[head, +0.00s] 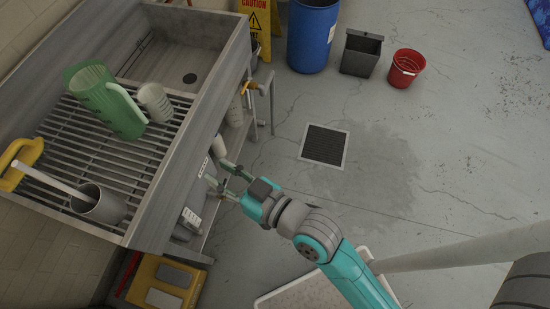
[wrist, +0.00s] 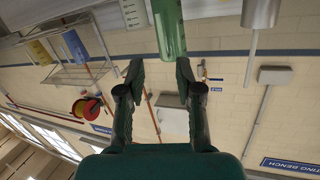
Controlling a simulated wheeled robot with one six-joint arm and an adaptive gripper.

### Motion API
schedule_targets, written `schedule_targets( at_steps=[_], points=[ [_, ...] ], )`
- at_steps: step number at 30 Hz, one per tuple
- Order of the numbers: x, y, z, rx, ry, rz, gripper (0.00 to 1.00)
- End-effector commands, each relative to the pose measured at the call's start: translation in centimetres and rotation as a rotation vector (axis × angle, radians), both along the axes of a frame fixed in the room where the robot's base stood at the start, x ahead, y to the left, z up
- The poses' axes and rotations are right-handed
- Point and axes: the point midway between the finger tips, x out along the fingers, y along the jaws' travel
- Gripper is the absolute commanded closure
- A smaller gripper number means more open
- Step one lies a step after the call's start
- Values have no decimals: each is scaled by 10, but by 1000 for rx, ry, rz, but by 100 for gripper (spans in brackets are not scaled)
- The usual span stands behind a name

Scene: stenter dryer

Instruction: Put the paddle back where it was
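A pale rod, possibly the paddle's handle, leans out of a grey beaker (head: 103,205) on the slatted drainboard; the rod (head: 52,181) slants up to the left. Its lower end is hidden inside the beaker. In the wrist view, which is upside down, the rod (wrist: 251,75) and beaker (wrist: 262,10) show at the upper right. My gripper (head: 213,176) is open and empty, beside the sink's front side, apart from the beaker. Its two fingers (wrist: 160,76) also show in the wrist view, with the green jug (wrist: 170,30) beyond them.
A blue drum (head: 312,38), grey bin (head: 361,53) and red bucket (head: 405,68) stand behind. The floor around the drain grate (head: 324,145) is clear.

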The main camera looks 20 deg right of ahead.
Motion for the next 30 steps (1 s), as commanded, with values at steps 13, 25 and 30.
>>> schedule_targets(
  at_steps=[13, 25, 30],
  points=[
    [-102, -120, -76, -80, 76, -326, 65],
    [-215, -170, -84, -164, 106, -490, 65],
    [-239, -174, -79, -180, 108, -511, 65]
  ],
)
